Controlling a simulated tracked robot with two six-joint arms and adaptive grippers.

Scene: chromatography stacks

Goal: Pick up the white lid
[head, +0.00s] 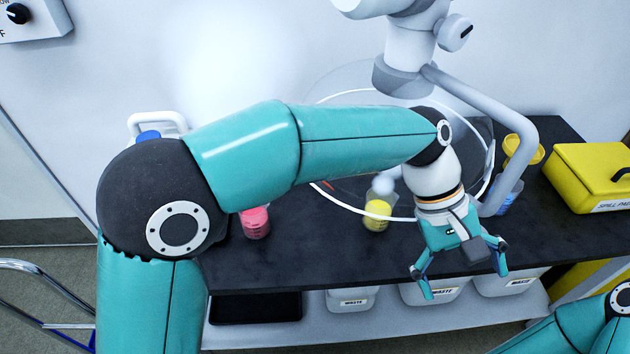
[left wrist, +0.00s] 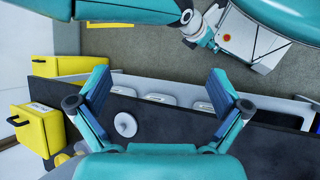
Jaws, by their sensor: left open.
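The white lid (left wrist: 125,124) shows in the left wrist view as a small round disc with a knob, lying on the dark bench top (left wrist: 170,122). I cannot make it out in the head view, where my arm and gripper cover part of the bench. My left gripper (head: 463,282) is open and empty, its fingers spread over the front edge of the bench. In the left wrist view the lid lies between the lines of the two fingers, nearer the left-hand one, and apart from both. Part of my right arm (head: 580,325) shows at lower right in the head view.
A pink container (head: 256,222), a yellow one (head: 377,213) and a blue one (head: 508,196) stand on the bench. A yellow spill box (head: 585,180) is at right. A grey curved tube (head: 520,125) stands close behind my gripper. Waste bins (head: 352,299) sit below.

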